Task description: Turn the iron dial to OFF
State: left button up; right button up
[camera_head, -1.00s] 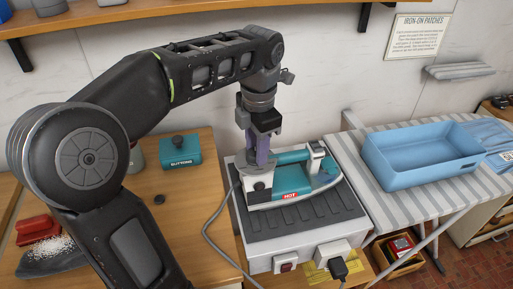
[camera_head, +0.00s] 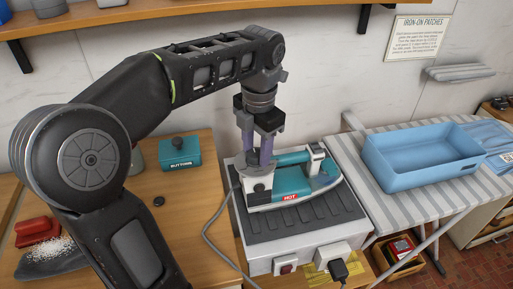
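The teal and grey iron (camera_head: 313,180) rests on the dark ribbed pad of a white stand, with a red HOT label (camera_head: 290,197) on its near side. The dial (camera_head: 258,168) looks like a grey disc at the iron's left end, partly hidden by my fingers; its setting cannot be read. My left gripper (camera_head: 257,160) points down over this end of the iron. Its two purple fingers stand apart, with a gap between them, their tips close to the dial. Contact cannot be made out. My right gripper is not in view.
A grey cord (camera_head: 208,232) loops left of the stand (camera_head: 292,260), which has a red switch and a plug in front. A blue tub (camera_head: 420,160) stands on the striped ironing board to the right. A teal BUTTONS box (camera_head: 180,153) is on the wooden table.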

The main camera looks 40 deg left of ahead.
aim_at(257, 154)
pick_arm(q)
jog(key=shift+o, duration=1.1)
jog(key=r+p, duration=0.3)
jog(key=r, duration=0.1)
jog(key=r+p, duration=0.3)
jog(key=p, duration=0.1)
jog(key=shift+d+r, duration=0.2)
jog(key=shift+r, duration=0.2)
jog(key=shift+s, duration=0.1)
